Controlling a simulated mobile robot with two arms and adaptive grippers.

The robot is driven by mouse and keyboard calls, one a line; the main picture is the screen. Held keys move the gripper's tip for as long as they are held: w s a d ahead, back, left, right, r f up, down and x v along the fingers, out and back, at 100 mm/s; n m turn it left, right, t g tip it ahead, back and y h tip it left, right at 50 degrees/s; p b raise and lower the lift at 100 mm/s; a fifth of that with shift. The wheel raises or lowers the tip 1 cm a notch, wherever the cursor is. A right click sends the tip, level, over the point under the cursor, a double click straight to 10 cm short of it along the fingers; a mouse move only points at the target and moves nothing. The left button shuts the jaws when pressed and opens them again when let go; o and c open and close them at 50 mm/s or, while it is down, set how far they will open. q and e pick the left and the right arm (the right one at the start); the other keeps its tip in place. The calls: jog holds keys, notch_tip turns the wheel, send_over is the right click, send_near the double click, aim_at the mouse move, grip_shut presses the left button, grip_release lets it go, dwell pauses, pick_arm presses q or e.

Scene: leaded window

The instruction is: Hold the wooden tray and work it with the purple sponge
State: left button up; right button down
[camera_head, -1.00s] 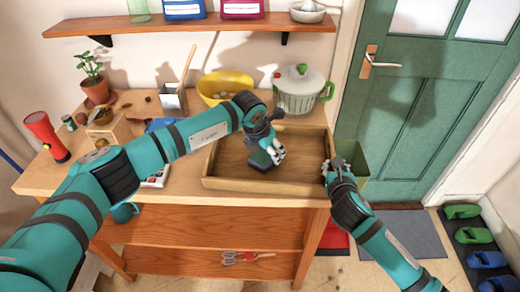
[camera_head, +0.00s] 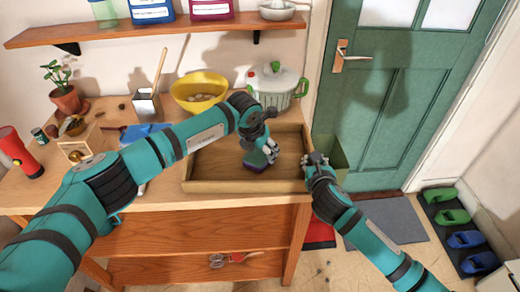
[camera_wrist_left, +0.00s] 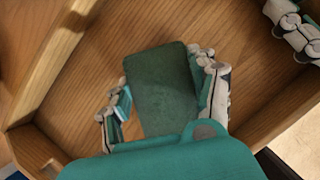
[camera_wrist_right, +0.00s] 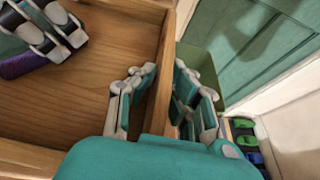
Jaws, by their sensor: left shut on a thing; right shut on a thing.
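The wooden tray (camera_head: 215,163) lies on the tabletop near its right front. My left gripper (camera_head: 265,155) is over the tray's floor, shut on the purple sponge (camera_head: 254,162). The sponge shows a green upper face in the left wrist view (camera_wrist_left: 165,88) and a purple side in the right wrist view (camera_wrist_right: 22,66). It is low over the tray floor; I cannot tell whether it touches. My right gripper (camera_head: 312,163) is shut on the tray's right wall, with one finger on each side of it in the right wrist view (camera_wrist_right: 160,95).
Behind the tray stand a yellow bowl (camera_head: 199,88) and a lidded pot (camera_head: 277,88). A shelf (camera_head: 150,32) with containers hangs above. A green bin (camera_head: 331,152) is right of the table. A red flashlight (camera_head: 20,153) and a potted plant (camera_head: 64,97) stand at left.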

pick_arm(q)
jog(key=shift+r, duration=3)
jog(key=shift+r, duration=0.15)
jog(key=shift+r, duration=1.4)
pick_arm(e)
jog(key=c, duration=1.3)
grip_release()
